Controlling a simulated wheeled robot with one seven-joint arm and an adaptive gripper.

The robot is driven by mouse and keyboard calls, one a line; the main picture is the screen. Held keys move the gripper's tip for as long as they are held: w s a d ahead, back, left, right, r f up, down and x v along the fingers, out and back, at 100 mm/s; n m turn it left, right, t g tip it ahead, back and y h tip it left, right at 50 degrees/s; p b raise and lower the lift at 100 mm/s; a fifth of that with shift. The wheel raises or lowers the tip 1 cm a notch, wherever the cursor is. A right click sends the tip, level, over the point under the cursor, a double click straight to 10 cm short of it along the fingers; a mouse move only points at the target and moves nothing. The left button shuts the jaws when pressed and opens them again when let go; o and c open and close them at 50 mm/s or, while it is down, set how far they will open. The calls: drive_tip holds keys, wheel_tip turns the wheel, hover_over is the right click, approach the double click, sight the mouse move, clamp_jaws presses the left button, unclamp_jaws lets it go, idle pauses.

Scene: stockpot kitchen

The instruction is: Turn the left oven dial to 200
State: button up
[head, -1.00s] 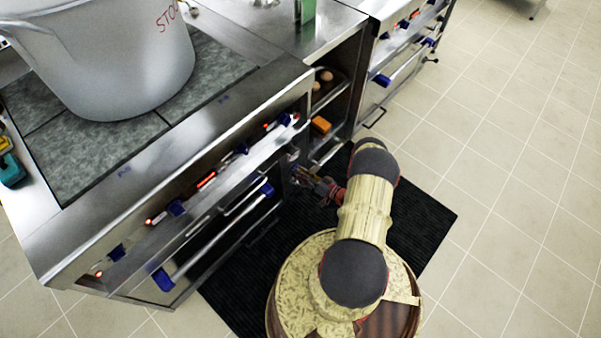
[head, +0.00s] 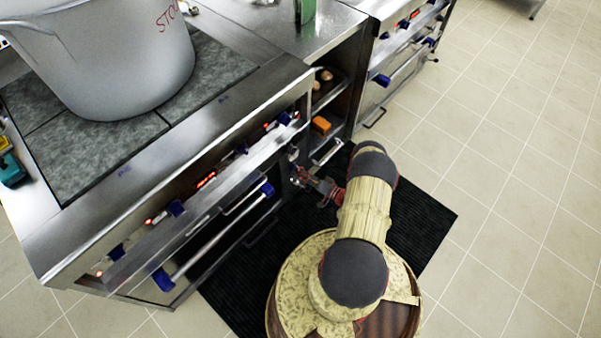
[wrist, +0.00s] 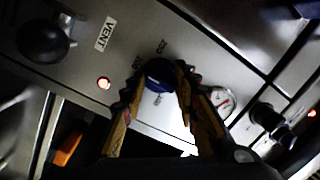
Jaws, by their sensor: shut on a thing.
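An oven dial (wrist: 156,82), round and dark blue, sits on a steel panel in the wrist view. My gripper (wrist: 158,76) has its two fingers on either side of this dial and is shut on it. Small printed figures stand around the dial, one seemingly 200; the dial's pointer mark cannot be made out. In the head view my gripper (head: 297,177) is at the right end of the stove front (head: 205,185), and the dial there is too small or hidden to tell.
A large stockpot (head: 115,60) stands on the stove. A black mat (head: 425,215) lies on the floor.

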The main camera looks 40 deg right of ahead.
drive_tip(key=o, duration=1.1)
drive_tip(key=v, duration=1.2)
